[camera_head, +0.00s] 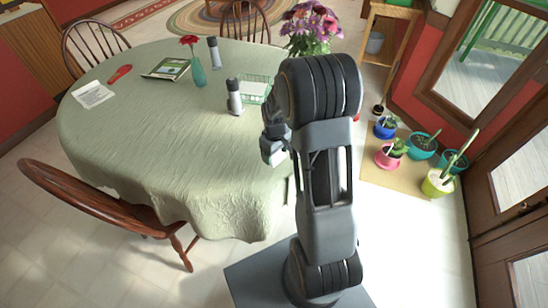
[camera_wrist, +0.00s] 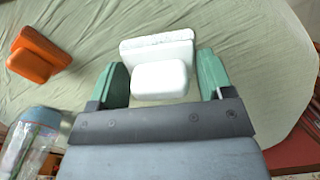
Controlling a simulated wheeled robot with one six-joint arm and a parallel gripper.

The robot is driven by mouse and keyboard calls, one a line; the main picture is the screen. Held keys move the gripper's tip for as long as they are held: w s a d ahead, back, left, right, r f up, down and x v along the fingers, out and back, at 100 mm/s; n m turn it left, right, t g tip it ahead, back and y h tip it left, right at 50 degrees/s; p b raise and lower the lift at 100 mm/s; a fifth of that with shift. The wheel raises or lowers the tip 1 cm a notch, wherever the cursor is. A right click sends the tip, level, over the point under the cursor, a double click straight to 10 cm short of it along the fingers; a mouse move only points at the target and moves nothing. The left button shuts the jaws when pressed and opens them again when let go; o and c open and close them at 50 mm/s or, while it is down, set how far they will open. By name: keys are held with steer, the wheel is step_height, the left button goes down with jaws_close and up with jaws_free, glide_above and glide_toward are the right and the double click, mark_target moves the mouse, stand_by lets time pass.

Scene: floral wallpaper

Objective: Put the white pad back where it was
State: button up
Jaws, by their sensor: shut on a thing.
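The white pad (camera_wrist: 157,50), a flat base with a raised block-like grip, is between the green fingers of my gripper (camera_wrist: 160,80) in the wrist view. The fingers are shut on its grip. The pale green tablecloth lies behind it; I cannot tell whether the pad touches the cloth. In the head view my gripper (camera_head: 274,150) is by the right side of the table (camera_head: 140,130), largely hidden by my own arm. An orange pad (camera_wrist: 40,52) of similar shape lies to the left in the wrist view.
A clear jar (camera_wrist: 30,145) is at lower left in the wrist view. The front of the table is clear.

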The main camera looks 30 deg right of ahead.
mark_target(274, 158)
steer(key=shift+w+d+f, duration=0.1)
steer(key=shift+w+f, duration=0.3)
steer(key=shift+f, duration=0.15)
steer(key=shift+w+d+f, duration=0.1)
steer(key=shift+w+f, duration=0.25)
steer(key=shift+f, duration=0.2)
step_height(274, 158, down, 3)
steer(key=shift+r, duration=0.2)
steer(key=o, duration=1)
steer(key=shift+c, duration=0.2)
step_height(274, 158, up, 12)
steer(key=shift+f, duration=0.1)
steer(key=s+a+r+m+t, duration=0.1)
steer(key=s+a+r+m, duration=0.1)
steer(key=s+a+r, duration=0.3)
steer(key=s+a+r+m+t, duration=0.2)
steer(key=s+a+r, duration=0.3)
steer(key=s, duration=0.6)
steer(key=shift+s+r+t, duration=0.15)
steer(key=shift+r+t, duration=0.1)
steer(key=shift+t, duration=0.05)
